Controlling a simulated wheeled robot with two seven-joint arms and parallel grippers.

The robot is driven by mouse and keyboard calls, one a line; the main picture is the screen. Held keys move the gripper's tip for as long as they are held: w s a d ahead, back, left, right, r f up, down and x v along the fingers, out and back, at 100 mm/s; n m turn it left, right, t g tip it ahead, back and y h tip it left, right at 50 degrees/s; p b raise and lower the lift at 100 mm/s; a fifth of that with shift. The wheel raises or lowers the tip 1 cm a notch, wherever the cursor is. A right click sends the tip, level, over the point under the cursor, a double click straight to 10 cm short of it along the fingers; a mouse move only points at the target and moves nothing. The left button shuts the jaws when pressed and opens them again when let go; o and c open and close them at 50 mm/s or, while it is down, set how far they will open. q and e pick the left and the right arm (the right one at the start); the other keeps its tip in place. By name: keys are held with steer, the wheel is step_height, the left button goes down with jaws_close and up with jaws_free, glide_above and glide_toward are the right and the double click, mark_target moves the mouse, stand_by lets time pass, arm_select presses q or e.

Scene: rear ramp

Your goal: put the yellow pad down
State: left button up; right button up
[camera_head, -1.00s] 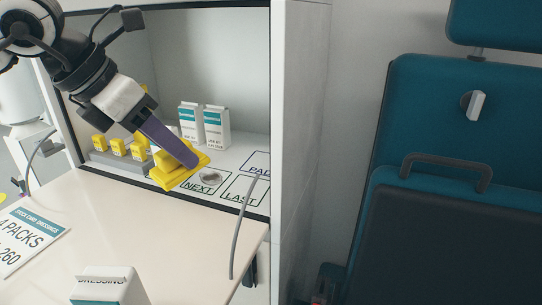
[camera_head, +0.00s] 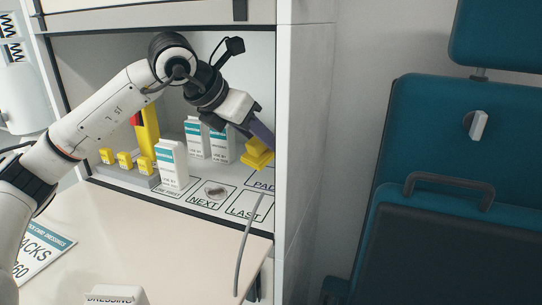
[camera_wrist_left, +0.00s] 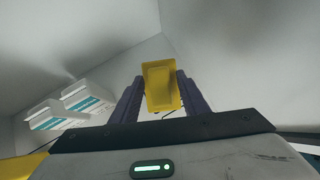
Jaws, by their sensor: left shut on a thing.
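The yellow pad (camera_head: 257,155) is held in my left gripper (camera_head: 262,140), at the right end of the cabinet shelf and close to the side wall. In the left wrist view the yellow pad (camera_wrist_left: 162,86) sits between the two purple fingers of the left gripper (camera_wrist_left: 160,95), which are shut on it. In the head view the pad appears just above the outlined "PAD" area (camera_head: 262,184) of the shelf. I cannot tell whether it touches the shelf. My right gripper is not in view.
White-and-teal cartons (camera_head: 172,165) stand on the shelf to the left, with small yellow packs (camera_head: 124,160) further left. A small round metallic item (camera_head: 215,191) lies by the "NEXT" box. A grey cable (camera_head: 241,245) hangs over the front.

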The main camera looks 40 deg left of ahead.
mark_target(264, 149)
arm_select(q)
steer(key=shift+w+d+f+b, duration=0.1)
steer(key=shift+w+f+b, duration=0.15)
steer(key=shift+f, duration=0.2)
steer(key=shift+w+f+b, duration=0.15)
steer(key=shift+w+f, duration=0.05)
steer(key=shift+f, duration=0.25)
steer(key=shift+w+f, duration=0.3)
steer(key=shift+f, duration=0.5)
steer(key=f, duration=0.1)
steer(key=w+f+b, duration=0.1)
steer(key=shift+d+f, duration=0.1)
steer(key=shift+f, duration=0.3)
steer(key=shift+w+r+p, duration=0.2)
steer(key=shift+r+p, duration=0.2)
steer(key=shift+r, duration=0.2)
steer(key=shift+c, duration=0.6)
steer(key=g, duration=0.1)
steer(key=w+g+p, duration=0.1)
steer(key=g, duration=0.1)
steer(key=shift+d+g+y, duration=0.15)
steer(key=shift+g+y, duration=0.15)
steer(key=shift+s+f+b, duration=0.15)
steer(key=shift+f+b, duration=0.2)
steer(key=shift+f, duration=0.65)
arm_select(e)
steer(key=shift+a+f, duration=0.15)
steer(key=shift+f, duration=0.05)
